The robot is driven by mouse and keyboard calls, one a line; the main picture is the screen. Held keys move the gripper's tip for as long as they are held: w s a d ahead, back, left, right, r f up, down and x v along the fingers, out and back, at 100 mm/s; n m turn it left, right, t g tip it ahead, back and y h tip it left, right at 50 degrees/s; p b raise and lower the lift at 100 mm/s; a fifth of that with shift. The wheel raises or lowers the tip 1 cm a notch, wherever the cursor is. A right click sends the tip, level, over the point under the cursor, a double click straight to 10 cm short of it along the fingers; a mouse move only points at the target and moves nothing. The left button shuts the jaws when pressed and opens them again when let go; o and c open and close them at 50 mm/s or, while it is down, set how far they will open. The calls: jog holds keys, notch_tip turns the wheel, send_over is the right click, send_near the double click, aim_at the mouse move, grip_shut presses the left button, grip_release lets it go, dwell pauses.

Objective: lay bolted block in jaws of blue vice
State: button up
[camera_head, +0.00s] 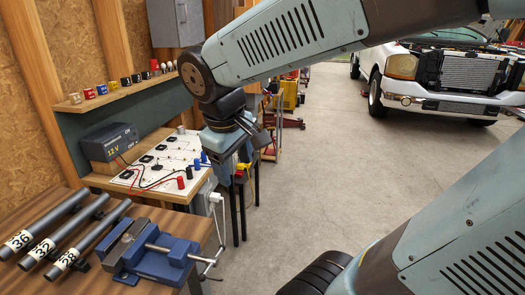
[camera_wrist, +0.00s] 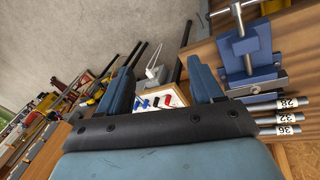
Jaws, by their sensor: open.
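The blue vice (camera_head: 170,262) sits on the wooden bench at the lower left of the head view, its screw and handle toward the right. In the wrist view the vice (camera_wrist: 250,62) is at the upper right, beyond my right finger. I cannot make out a bolted block in either view. My gripper (camera_head: 226,172) hangs off the bench's far right side, in front of the circuit board and clear of the vice. In the wrist view its two blue fingers (camera_wrist: 160,66) are spread apart, with nothing held between them.
Three numbered tubes (camera_head: 48,233) lie left of the vice. Behind are a white circuit board (camera_head: 165,160) with wires and a 12 V power supply (camera_head: 108,142). A shelf (camera_head: 115,95) of small cups runs along the wall. A white pickup (camera_head: 445,75) stands back right; the floor between is open.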

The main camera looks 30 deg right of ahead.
jog(key=s+d+r+m+t+y, duration=0.2)
jog(key=s+d+m+t, duration=0.1)
jog(key=d+m, duration=0.2)
jog(key=shift+r+m, duration=0.3)
jog(key=shift+r, duration=0.1)
